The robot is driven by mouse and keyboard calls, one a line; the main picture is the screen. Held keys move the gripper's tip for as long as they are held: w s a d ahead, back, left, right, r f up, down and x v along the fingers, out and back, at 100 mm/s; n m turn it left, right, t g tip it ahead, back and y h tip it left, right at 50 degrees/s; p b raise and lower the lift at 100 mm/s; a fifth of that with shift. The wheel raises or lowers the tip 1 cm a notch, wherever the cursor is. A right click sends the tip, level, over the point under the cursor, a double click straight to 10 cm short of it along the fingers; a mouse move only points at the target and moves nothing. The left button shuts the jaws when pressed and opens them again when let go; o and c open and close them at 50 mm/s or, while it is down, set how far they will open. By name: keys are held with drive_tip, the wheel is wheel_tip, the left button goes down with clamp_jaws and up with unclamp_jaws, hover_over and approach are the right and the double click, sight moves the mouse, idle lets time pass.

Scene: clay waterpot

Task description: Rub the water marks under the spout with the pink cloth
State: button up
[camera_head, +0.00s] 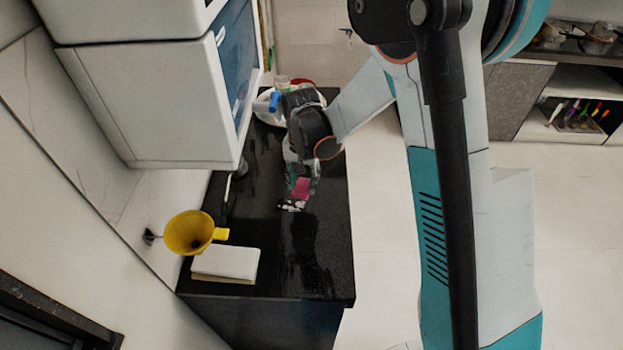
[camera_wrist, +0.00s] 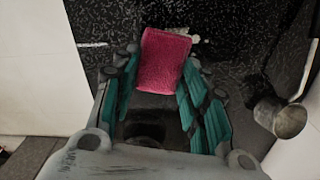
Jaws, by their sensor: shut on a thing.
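The pink cloth (camera_wrist: 164,60) is between the fingertips of my gripper (camera_wrist: 160,72) in the wrist view, and the teal-padded fingers are shut on it. In the head view the pink cloth (camera_head: 302,188) hangs below my gripper (camera_head: 300,178), over the black counter (camera_head: 325,215). I cannot tell if it touches the counter. A pale patch (camera_head: 291,205) lies just below the cloth. It shows in the wrist view as whitish specks (camera_wrist: 188,38) at the cloth's top right edge. A metallic round-ended piece (camera_wrist: 281,118), perhaps the spout, is at the right, apart from my gripper.
A yellow funnel-shaped vessel (camera_head: 190,233) and a pale flat block (camera_head: 226,262) are at the counter's near left. A white tray (camera_head: 262,116) with a blue item is at the far end. A white cabinet (camera_head: 150,105) overhangs the left. The near right counter is clear, with dark glossy streaks.

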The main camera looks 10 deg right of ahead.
sight(279, 203)
drive_tip(key=shift+w+f+b, duration=0.2)
drive_tip(key=shift+f+b, duration=0.1)
drive_tip(key=shift+f, duration=0.25)
drive_tip(key=shift+s+f+b, duration=0.1)
drive_tip(key=shift+f+b, duration=1.25)
drive_tip(key=shift+f, duration=1)
drive_tip(key=shift+f+b, duration=0.85)
drive_tip(key=shift+f, duration=0.2)
drive_tip(key=shift+w+a+b, duration=0.2)
drive_tip(key=shift+w+a, duration=0.05)
drive_tip(key=shift+a, duration=1)
drive_tip(key=shift+w+a+b, duration=0.2)
drive_tip(key=shift+w+a, duration=0.05)
drive_tip(key=shift+a, duration=1.05)
drive_tip(key=shift+w+a+b, duration=0.2)
drive_tip(key=shift+w+a, duration=0.05)
drive_tip(key=shift+a, duration=1)
drive_tip(key=shift+d, duration=0.1)
